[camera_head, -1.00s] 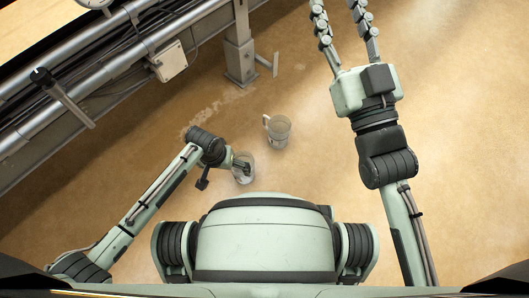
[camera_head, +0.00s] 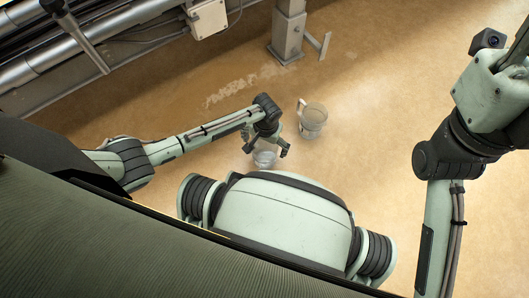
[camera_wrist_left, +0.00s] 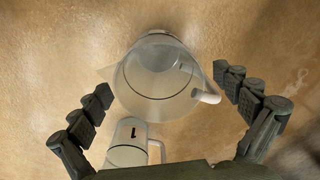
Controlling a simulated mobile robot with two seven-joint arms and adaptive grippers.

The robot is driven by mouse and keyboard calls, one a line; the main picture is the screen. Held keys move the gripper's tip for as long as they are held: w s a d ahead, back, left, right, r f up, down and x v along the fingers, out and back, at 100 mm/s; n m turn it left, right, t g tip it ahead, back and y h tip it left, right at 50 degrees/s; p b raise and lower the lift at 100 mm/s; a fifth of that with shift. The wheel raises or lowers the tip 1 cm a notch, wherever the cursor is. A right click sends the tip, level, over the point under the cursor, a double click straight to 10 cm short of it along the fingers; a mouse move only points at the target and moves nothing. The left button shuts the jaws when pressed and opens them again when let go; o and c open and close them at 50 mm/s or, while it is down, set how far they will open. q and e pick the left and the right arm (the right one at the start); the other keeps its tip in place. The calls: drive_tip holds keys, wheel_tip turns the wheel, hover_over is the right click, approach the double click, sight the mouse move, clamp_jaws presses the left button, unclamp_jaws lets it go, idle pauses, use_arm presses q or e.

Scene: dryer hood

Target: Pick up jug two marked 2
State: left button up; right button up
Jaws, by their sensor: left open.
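Two clear jugs stand on the floor in the head view. One jug (camera_head: 264,158) is right by my left gripper (camera_head: 270,145), partly hidden by it. The other jug (camera_head: 312,118), with a handle on its left, stands to the right of the gripper. In the left wrist view my left gripper (camera_wrist_left: 168,90) is open, with a clear jug (camera_wrist_left: 155,80) between its spread fingers; its handle points right and no number shows on it. A jug marked 1 (camera_wrist_left: 128,142) sits below it, partly hidden by the palm. My right gripper is mostly cut off at the right edge.
A metal post (camera_head: 288,35) with a foot plate stands on the floor behind the jugs. Pipes and a grey box (camera_head: 207,18) run along the wall at upper left. The floor right of the jugs is clear.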

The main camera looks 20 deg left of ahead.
use_arm(q)
drive_tip(key=shift+f, duration=0.3)
drive_tip(key=shift+c, duration=0.5)
drive_tip(key=c, duration=1.2)
